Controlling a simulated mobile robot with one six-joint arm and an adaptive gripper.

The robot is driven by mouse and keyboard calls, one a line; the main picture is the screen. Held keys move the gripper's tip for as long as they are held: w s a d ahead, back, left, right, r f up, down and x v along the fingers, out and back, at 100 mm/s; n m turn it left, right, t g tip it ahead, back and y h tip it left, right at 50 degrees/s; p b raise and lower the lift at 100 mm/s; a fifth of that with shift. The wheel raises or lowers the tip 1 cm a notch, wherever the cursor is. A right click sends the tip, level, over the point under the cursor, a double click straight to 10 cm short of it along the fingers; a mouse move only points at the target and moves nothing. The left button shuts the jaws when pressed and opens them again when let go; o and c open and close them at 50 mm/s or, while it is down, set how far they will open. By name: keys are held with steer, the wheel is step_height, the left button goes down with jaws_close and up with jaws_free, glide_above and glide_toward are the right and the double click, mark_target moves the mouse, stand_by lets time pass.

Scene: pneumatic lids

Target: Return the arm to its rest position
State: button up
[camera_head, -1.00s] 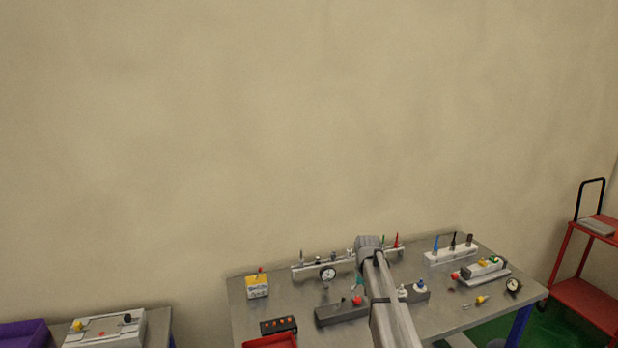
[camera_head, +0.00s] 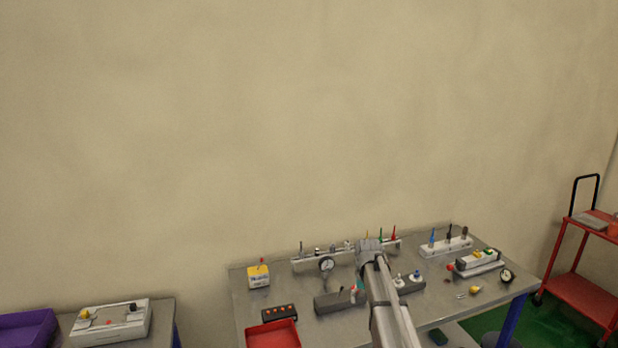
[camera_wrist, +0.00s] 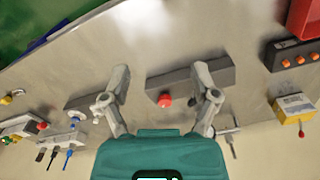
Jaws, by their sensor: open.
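My gripper (camera_wrist: 160,82) is open and empty in the wrist view, with its two fingers spread above the grey worktable (camera_wrist: 140,60). A dark grey block (camera_wrist: 185,80) with a red knob (camera_wrist: 165,100) lies beyond and between the fingers. In the head view my arm (camera_head: 385,300) reaches out over the worktable (camera_head: 255,305) and hides part of it. Only a small teal part of my gripper (camera_head: 360,286) shows there, beside the arm and near the grey block (camera_head: 328,303). The fingertips are hidden in that view.
A yellow-topped box (camera_head: 259,280), a black button box (camera_head: 279,313) and a red tray (camera_head: 272,336) stand at the table's left. A gauge rail (camera_head: 310,259) runs along the back. A white holder (camera_head: 447,248) stands right. A red cart (camera_head: 580,295) is beyond.

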steer(key=s+f+b, duration=0.4)
steer(key=s, duration=1)
steer(key=s+f+b, duration=0.5)
steer(key=s, duration=0.8)
steer(key=shift+s+a, duration=0.3)
steer(key=shift+s, duration=0.05)
steer(key=shift+f, duration=0.1)
